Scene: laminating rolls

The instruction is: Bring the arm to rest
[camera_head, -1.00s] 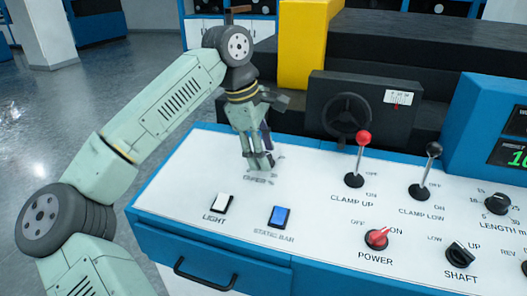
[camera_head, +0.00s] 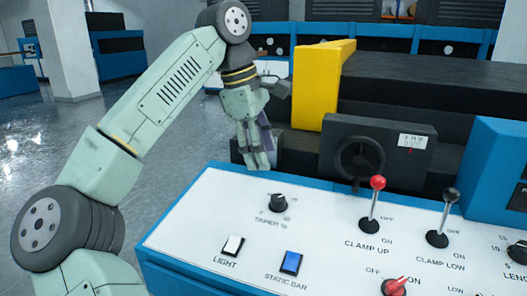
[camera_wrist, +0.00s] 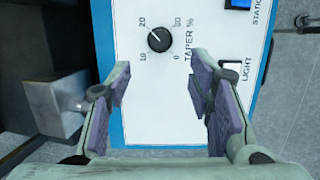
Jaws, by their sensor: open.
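My gripper (camera_head: 258,160) hangs above the far left edge of the control panel, pointing down, clear of the knob. In the wrist view my gripper (camera_wrist: 164,105) is open, with nothing between its purple-grey pads. The black taper knob (camera_head: 278,203) stands on the white panel (camera_head: 190,228), in front of and a little right of the gripper. The taper knob also shows in the wrist view (camera_wrist: 159,40), beyond the fingertips, with its scale around it.
The panel holds a white light switch (camera_head: 233,245), a blue static bar switch (camera_head: 291,262), a red-topped lever (camera_head: 377,184), a black lever (camera_head: 450,195) and a red power knob (camera_head: 394,286). Behind stand a black handwheel (camera_head: 360,160) and a yellow post (camera_head: 318,85). Open floor lies left.

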